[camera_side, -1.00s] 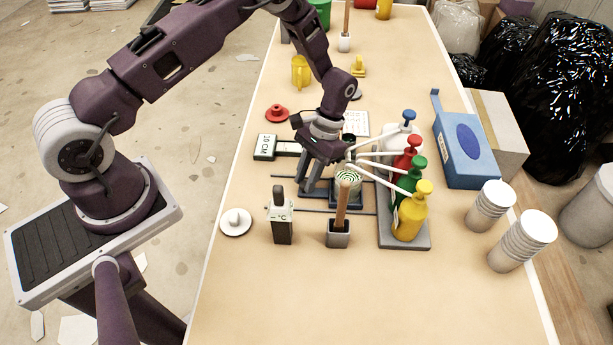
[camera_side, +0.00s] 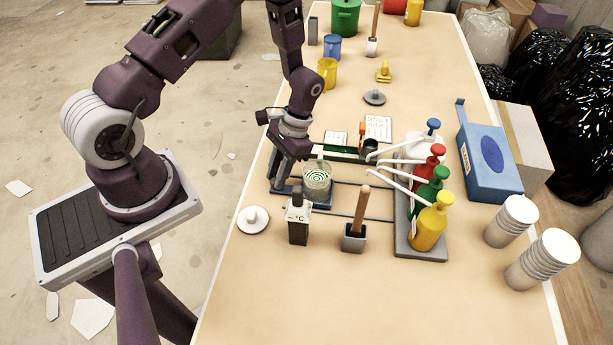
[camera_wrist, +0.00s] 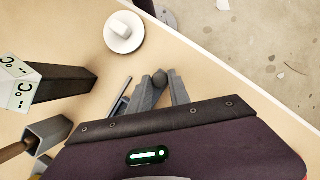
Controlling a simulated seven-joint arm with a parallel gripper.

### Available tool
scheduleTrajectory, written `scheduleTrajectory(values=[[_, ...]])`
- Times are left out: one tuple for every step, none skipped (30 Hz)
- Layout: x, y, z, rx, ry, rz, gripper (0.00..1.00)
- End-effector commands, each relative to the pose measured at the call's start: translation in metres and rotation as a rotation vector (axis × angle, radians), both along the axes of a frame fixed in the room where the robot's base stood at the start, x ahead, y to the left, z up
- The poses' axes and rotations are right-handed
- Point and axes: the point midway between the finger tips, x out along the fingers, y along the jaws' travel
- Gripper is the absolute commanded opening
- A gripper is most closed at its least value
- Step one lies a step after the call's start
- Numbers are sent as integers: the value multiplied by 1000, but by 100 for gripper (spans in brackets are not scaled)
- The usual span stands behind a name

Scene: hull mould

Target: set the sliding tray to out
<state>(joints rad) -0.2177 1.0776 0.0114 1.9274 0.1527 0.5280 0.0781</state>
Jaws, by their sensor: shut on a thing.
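The sliding tray (camera_side: 322,206) is a dark blue plate on two thin rails (camera_side: 362,217) at the middle left of the table. It sits toward the left end of the rails, away from the pump spouts. A clear cup (camera_side: 317,182) with a green swirl inside stands on it. My gripper (camera_side: 281,181) is at the tray's left end, left of the cup. In the wrist view, my gripper (camera_wrist: 163,88) is shut around a dark round knob (camera_wrist: 160,76), with a dark edge beside it. The fingertips are partly hidden in the side view.
Several coloured pump bottles (camera_side: 432,222) stand on a grey base (camera_side: 420,250) at the right of the rails. The table's front is clear.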

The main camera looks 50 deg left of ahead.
Motion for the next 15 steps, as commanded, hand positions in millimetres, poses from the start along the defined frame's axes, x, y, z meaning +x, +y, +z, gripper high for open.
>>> scheduleTrajectory(values=[[-5,8,0,3,-5,5,0],[-8,11,0,3,-6,4,0],[-12,14,0,3,-6,2,0],[-14,16,0,2,-6,2,0],[-15,18,0,2,-7,2,0],[-16,19,0,2,-7,1,0],[-17,20,0,2,-7,1,0],[-17,20,0,3,-7,1,0],[-18,20,0,3,-6,1,0],[-18,21,0,3,-5,1,0],[-18,21,0,4,-4,1,0],[-19,21,0,4,-3,1,0],[-19,21,0,4,-3,1,0],[-19,21,0,5,-2,1,0],[-19,22,0,5,-1,1,0]])
